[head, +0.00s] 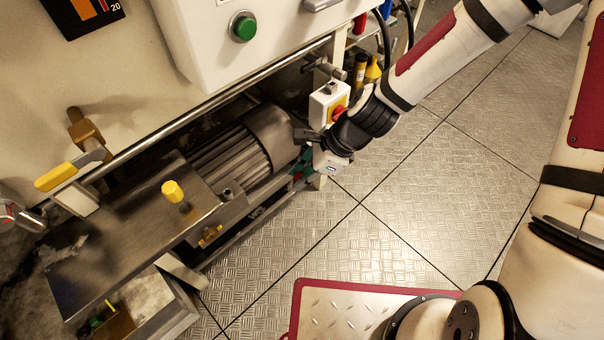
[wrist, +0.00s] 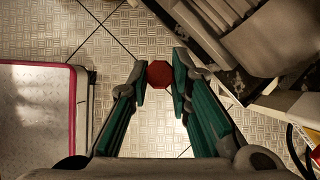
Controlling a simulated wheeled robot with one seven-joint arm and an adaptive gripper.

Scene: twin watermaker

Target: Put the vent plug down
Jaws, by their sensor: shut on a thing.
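The vent plug, a red many-sided cap (wrist: 159,74), sits between the teal fingertips of my gripper (wrist: 160,84) in the wrist view. The fingers are closed on its two sides. In the head view my gripper (head: 301,168) is low beside the right end of the grey ribbed motor (head: 235,155), and the plug cannot be made out there. The wrist view shows patterned floor below the plug, with the machine frame to the right.
A flat metal plate (head: 115,240) with a yellow knob (head: 172,191) lies left of the motor. A white switch box (head: 323,104) with a red knob stands close above my gripper. Tread-plate floor (head: 400,220) is open to the right.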

